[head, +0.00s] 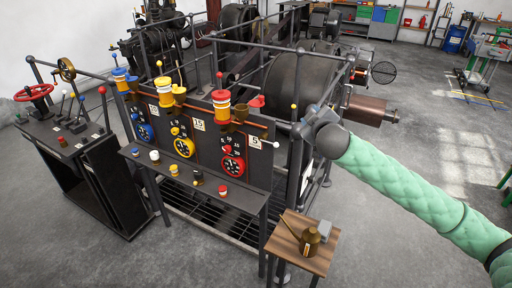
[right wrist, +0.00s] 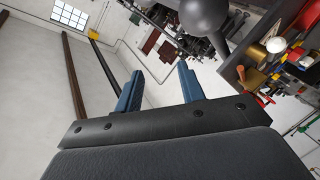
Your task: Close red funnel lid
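On the right part of the dark panel in the head view, a brass funnel cup (head: 240,113) stands beside a red, white and yellow stacked canister (head: 222,106). A red lid (head: 257,101) sticks out to the right of the cup and appears open, swung away from its mouth. My right arm comes in from the right and ends at the posts right of the panel, apart from the lid; its fingers are hard to make out there. In the right wrist view my right gripper (right wrist: 158,76) is open, with nothing between its two blue fingers. My left gripper is not in view.
Blue and yellow stations stand further left on the panel, the yellow one with a canister (head: 163,91). Metal posts and rails surround the machine behind it. A wooden stool (head: 292,259) with a brass oil can (head: 310,240) stands in front. Open floor lies to the right.

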